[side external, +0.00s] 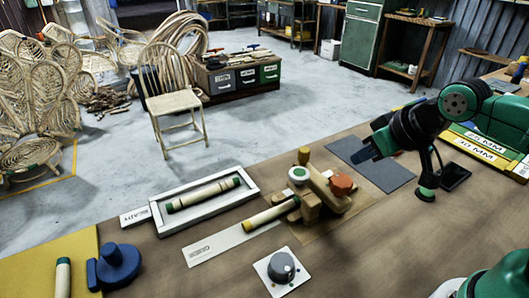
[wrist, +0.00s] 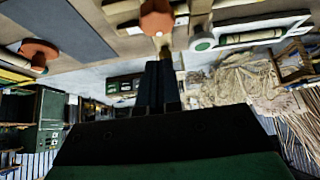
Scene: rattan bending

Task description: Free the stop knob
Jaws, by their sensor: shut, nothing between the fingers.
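A wooden bending jig stands on the brown bench, with an orange-red knob (side external: 341,185) on its right side. The orange-red knob also shows at the top of the wrist view (wrist: 157,18). A white-and-green round cap (side external: 299,174) and a mustard peg (side external: 304,156) sit on the same jig. I cannot tell by label which part is the stop knob.
A white tray (side external: 163,232) holding another rattan piece lies left of the jig. A grey dial on a white plate (side external: 281,268) is in front. A blue round tool (side external: 118,265) stands at left. A dark grey mat (side external: 370,165) behind the jig is bare.

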